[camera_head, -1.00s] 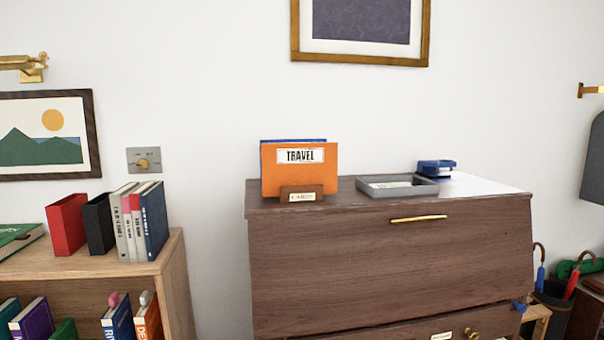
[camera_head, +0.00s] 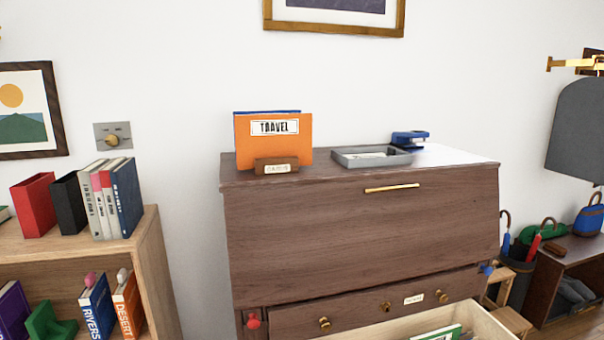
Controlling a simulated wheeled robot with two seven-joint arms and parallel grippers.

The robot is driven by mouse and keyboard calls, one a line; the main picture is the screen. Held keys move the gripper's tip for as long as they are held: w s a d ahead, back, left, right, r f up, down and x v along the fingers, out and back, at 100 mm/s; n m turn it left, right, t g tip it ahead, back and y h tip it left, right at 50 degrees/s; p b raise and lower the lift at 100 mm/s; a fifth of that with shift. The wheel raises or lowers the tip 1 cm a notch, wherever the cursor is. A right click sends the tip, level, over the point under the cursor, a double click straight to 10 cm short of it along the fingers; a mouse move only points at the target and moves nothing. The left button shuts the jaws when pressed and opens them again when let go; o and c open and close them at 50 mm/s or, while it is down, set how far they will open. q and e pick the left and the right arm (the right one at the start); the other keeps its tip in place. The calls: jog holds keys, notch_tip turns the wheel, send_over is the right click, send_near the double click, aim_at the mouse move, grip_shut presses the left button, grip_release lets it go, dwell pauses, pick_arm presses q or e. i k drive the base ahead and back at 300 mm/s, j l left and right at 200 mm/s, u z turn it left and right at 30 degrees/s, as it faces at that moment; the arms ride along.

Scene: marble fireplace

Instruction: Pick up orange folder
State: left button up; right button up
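The orange folder (camera_head: 272,145) stands upright in a small brown wooden holder (camera_head: 277,166) on top of the dark wood cabinet (camera_head: 360,229). A white label on the folder reads TRAVEL. A blue folder (camera_head: 267,112) stands behind it, with only its top and left edge showing. The holder covers the lower middle of the orange folder. Neither of my grippers shows in the head view.
A grey tray (camera_head: 372,157) and a blue stapler-like object (camera_head: 410,139) sit right of the folders. A lower drawer (camera_head: 485,328) is open at the front. A bookshelf (camera_head: 147,245) stands left. Umbrellas (camera_head: 533,243) stand at right.

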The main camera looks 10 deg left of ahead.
aim_at(259, 135)
jog(key=i+j+z, duration=0.25)
jog(key=j+z, duration=0.25)
jog(key=j, duration=0.2)
jog(key=i+j+z, duration=0.1)
jog(key=j+z, duration=0.15)
jog(key=j, duration=0.15)
